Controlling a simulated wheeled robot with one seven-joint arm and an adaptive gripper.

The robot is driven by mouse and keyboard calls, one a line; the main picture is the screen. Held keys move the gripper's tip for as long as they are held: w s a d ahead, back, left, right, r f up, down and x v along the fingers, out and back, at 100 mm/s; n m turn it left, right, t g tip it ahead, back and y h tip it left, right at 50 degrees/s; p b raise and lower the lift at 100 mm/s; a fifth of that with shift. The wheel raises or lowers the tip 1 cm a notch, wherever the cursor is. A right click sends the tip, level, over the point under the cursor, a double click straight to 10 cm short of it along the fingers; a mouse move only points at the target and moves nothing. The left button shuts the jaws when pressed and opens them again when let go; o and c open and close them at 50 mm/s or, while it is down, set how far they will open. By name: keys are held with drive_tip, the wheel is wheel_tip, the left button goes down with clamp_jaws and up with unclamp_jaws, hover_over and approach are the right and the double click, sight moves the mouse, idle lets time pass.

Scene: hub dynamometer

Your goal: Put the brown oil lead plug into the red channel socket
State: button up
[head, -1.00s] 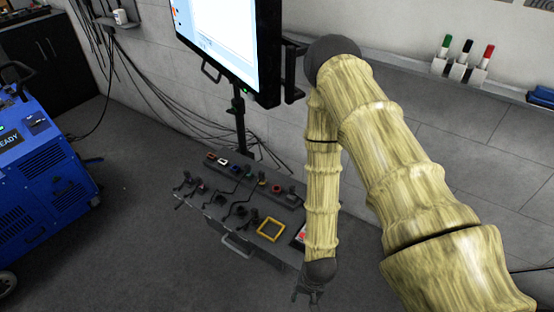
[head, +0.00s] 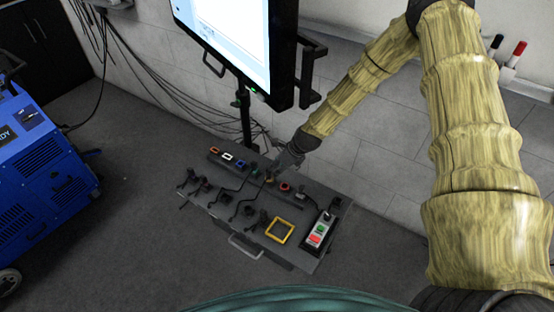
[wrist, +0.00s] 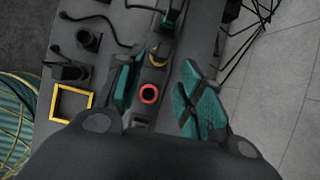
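The red-ringed round socket (wrist: 149,93) shows between my fingers in the wrist view, with its dark centre uncovered. It also shows in the head view (head: 285,187). Just beyond it is a brown-amber ringed piece (wrist: 157,57), small and dim; I cannot tell whether it is the brown oil lead plug or another socket. My gripper (wrist: 162,90) has its teal-padded fingers apart with nothing between the pads. In the head view my gripper (head: 277,168) is over the back of the panel, close to the brownish piece. Several dark plugs with leads stand further forward, their colours unclear.
The dark panel (head: 225,220) carries a yellow square frame (head: 280,231) and a push-button box (head: 319,231) at front right. A monitor (head: 245,45) on a post stands behind, with cables along the wall. A blue machine (head: 45,170) stands left. Floor between is clear.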

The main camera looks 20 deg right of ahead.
drive_tip(key=shift+b+x, duration=2.95)
drive_tip(key=shift+x, duration=1.45)
drive_tip(key=shift+w, duration=0.2)
clamp_jaws()
drive_tip(key=shift+r, duration=0.1)
drive_tip(key=shift+r, duration=0.15)
drive_tip(key=shift+r+p, duration=0.55)
